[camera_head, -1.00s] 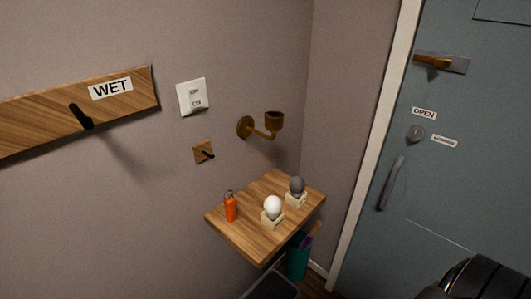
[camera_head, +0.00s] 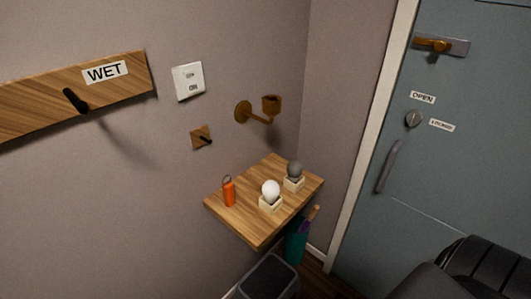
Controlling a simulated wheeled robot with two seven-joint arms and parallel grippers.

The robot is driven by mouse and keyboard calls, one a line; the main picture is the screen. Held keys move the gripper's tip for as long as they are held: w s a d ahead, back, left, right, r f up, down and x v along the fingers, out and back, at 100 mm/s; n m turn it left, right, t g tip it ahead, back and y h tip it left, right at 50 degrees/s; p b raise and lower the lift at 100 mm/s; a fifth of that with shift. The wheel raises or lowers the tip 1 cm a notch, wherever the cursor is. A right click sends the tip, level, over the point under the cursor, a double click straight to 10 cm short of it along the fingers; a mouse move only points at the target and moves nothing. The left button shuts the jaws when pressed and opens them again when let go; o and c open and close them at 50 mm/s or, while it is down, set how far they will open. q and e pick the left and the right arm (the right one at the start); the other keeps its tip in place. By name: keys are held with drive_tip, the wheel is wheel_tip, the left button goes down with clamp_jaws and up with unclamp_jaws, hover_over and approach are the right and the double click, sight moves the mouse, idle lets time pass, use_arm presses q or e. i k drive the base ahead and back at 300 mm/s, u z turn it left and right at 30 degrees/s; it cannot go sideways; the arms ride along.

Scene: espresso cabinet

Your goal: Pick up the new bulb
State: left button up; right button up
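A white bulb (camera_head: 270,189) stands upright in a small cream holder (camera_head: 271,205) near the middle of a wooden wall shelf (camera_head: 237,222). A dark grey bulb (camera_head: 295,169) stands in a similar holder (camera_head: 293,185) behind it to the right. An empty brass wall socket (camera_head: 271,104) sticks out from the wall above the shelf. A black part of what looks like my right arm shows at the bottom right. Neither of my grippers can be seen.
An orange cylinder with a ring (camera_head: 229,192) stands on the shelf left of the white bulb. A light switch (camera_head: 188,82), a small hook (camera_head: 203,137) and a "WET" board (camera_head: 116,91) are on the wall. Below are a teal container (camera_head: 295,248) and a dark bin (camera_head: 269,278). A blue-grey door (camera_head: 470,180) stands right.

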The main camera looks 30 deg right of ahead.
sight(270, 190)
drive_tip(key=u, duration=1.15)
drive_tip(key=k, duration=0.4)
drive_tip(key=z, duration=1.9)
